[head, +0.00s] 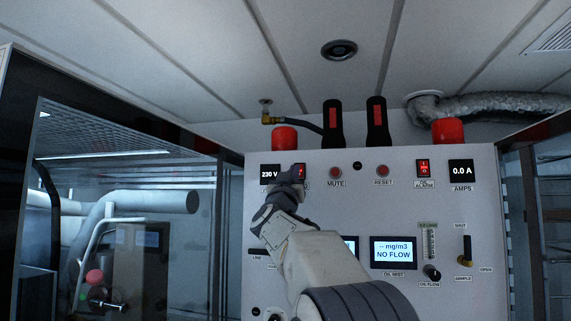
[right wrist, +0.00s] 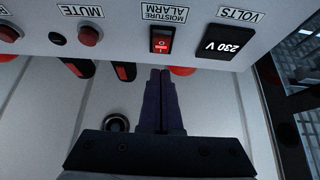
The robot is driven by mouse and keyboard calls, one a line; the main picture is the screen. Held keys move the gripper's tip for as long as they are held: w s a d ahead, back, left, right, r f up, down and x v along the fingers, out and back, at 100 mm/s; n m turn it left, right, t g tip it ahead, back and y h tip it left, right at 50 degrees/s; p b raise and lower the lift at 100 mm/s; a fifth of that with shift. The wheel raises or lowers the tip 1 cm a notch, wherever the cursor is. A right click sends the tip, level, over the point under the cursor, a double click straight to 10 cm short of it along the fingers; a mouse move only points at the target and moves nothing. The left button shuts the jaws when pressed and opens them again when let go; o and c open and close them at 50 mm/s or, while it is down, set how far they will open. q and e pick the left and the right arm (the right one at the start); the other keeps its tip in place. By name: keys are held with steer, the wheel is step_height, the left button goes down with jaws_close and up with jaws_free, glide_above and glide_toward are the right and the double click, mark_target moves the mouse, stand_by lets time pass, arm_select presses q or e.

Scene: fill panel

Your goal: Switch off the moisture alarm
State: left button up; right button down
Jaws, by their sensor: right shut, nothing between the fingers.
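The moisture alarm switch (right wrist: 162,42) is a red rocker in a black frame. In the right wrist view it shows upside down, under its label MOISTURE ALARM (right wrist: 164,13). In the head view only part of the switch (head: 300,170) shows, behind my right gripper (head: 293,174), which also hides most of its label. In the wrist view my right gripper (right wrist: 160,72) is shut and empty. Its fingertips are just beside the lower edge of the switch's frame in that picture. I cannot tell whether they touch it. My left gripper is not in view.
The white panel (head: 460,220) also carries a MUTE button (head: 336,170), a RESET button (head: 383,170) and an oil alarm switch (head: 422,167). A volts display (head: 270,174) reads 230 V. Red lamps (head: 285,138) and black-handled parts (head: 333,122) stand along its top edge.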

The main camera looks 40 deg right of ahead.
steer(key=shift+w+d+f+p, duration=0.2)
steer(key=shift+w+d+f, duration=0.05)
steer(key=shift+w+d, duration=0.3)
steer(key=shift+w+d+f+p, duration=0.25)
steer(key=shift+w+d, duration=0.15)
steer(key=shift+d, duration=0.15)
steer(key=s+a+f+h+b, duration=0.1)
steer(key=s+a+f+b, duration=0.4)
steer(key=f+b, duration=0.4)
steer(key=a+b, duration=0.1)
steer(key=b, duration=0.2)
steer(key=shift+s+a+f+t, duration=0.2)
steer(key=shift+s+f+t, duration=0.05)
steer(key=shift+s+t, duration=0.15)
